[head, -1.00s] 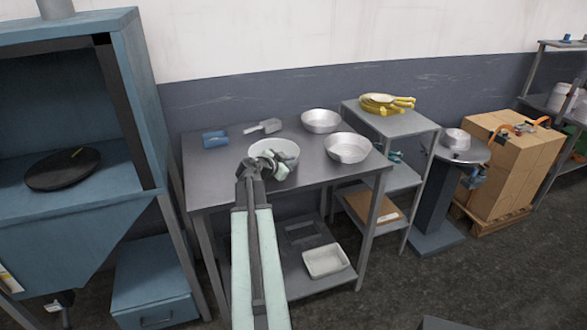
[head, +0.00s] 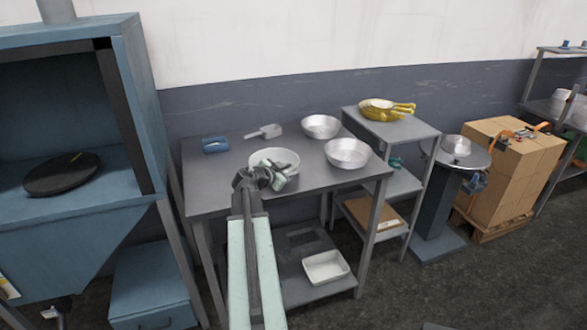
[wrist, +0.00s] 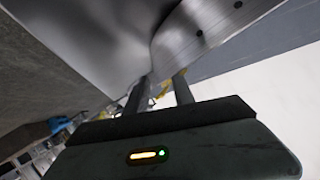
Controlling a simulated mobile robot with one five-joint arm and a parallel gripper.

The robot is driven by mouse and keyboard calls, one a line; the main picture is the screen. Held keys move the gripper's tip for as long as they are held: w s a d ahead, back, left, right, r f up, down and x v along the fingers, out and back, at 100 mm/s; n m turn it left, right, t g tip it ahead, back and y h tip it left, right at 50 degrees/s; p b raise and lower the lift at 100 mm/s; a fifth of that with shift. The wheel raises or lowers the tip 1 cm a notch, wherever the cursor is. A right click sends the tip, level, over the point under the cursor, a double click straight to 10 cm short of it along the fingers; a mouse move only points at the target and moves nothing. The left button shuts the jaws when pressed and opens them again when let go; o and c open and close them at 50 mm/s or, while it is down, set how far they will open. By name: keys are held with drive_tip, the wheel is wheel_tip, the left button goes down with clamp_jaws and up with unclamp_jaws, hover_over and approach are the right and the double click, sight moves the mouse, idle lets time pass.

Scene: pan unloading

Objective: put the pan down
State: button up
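The pan (head: 286,156), a round light-grey metal vessel, is at the front middle of the table in the head view, partly hidden by my gripper (head: 278,178). In the wrist view the pan's shiny wall (wrist: 215,30) fills the upper part, very close. My gripper's two fingers (wrist: 162,92) reach to its edge, one on each side, and appear closed on it. I cannot tell whether the pan's bottom touches the table (head: 225,180).
Two silver pans, one at the back (head: 321,126) and one at the right (head: 348,152), stand on the table. A blue item (head: 215,145) and a grey scoop (head: 266,131) lie at the back left. A blue cabinet (head: 120,100) stands left, a shelf stand (head: 405,130) right.

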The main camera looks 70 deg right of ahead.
drive_tip(key=p+v, duration=0.3)
drive_tip(key=v, duration=0.6)
drive_tip(key=shift+a+r, duration=0.25)
drive_tip(key=shift+a, duration=0.05)
drive_tip(key=shift+w+a, duration=0.15)
drive_tip(key=shift+a, duration=0.2)
drive_tip(key=shift+w, duration=0.1)
